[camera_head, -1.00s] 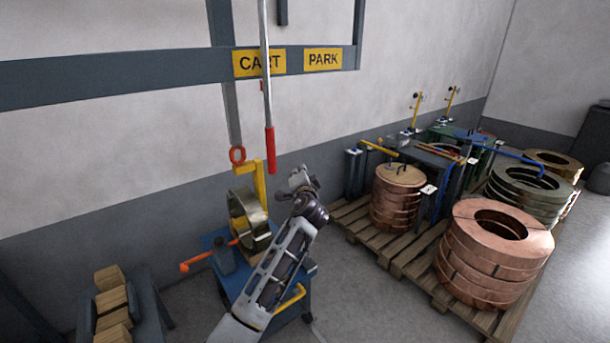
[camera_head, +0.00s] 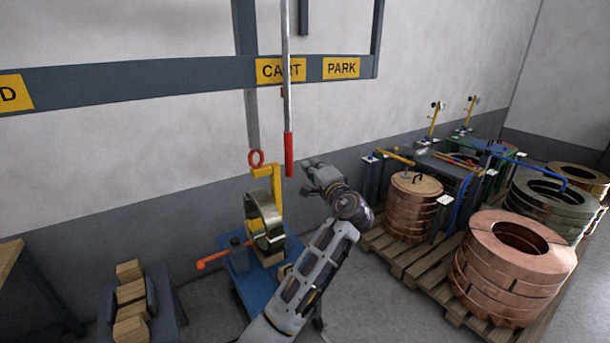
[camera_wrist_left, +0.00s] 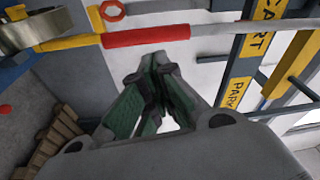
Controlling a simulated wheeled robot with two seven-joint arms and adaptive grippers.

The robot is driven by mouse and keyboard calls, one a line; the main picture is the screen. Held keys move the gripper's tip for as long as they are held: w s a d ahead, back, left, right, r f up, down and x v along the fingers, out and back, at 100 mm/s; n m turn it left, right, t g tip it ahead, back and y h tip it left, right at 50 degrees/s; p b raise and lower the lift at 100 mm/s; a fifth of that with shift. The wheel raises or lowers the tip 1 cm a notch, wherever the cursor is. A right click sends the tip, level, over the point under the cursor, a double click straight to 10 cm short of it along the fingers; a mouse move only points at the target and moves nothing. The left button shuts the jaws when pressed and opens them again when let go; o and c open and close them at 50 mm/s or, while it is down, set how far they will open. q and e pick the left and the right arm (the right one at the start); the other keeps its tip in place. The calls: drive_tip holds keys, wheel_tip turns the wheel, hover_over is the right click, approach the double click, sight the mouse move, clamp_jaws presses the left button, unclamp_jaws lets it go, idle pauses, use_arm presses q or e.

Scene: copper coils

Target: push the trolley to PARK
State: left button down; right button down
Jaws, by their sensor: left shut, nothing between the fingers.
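The blue trolley (camera_head: 240,283) stands low by the wall in the head view, with a metal coil (camera_head: 263,219) on it. An orange-tipped bar (camera_head: 214,260) sticks out to its left. A yellow hook (camera_head: 274,182) is at the coil. The yellow PARK sign (camera_head: 341,68) is on the grey rail, right of the CART sign (camera_head: 281,70). My left gripper (camera_head: 312,168) is shut and empty, just right of the hanging rod's red grip (camera_head: 289,155). In the left wrist view, my gripper's fingers (camera_wrist_left: 157,60) lie close to the red grip (camera_wrist_left: 147,36). My forearm covers part of the trolley. My right gripper is not shown.
A pallet (camera_head: 398,262) with copper coils (camera_head: 513,265) stands at right. A grey holder with wooden blocks (camera_head: 131,292) is at lower left. A red ring (camera_head: 256,158) hangs beside the rod. Some bare floor shows between trolley and pallet.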

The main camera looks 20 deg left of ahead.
use_arm(q)
drive_tip(key=s+a+g, duration=0.1)
drive_tip(key=a+f+g+y, duration=0.1)
drive_tip(key=s, duration=0.1)
drive_tip(key=shift+s+a+f+g+y, duration=0.25)
drive_tip(key=shift+s+a+g+y, duration=0.05)
drive_tip(key=shift+s+a+g, duration=0.1)
drive_tip(key=shift+w, duration=0.1)
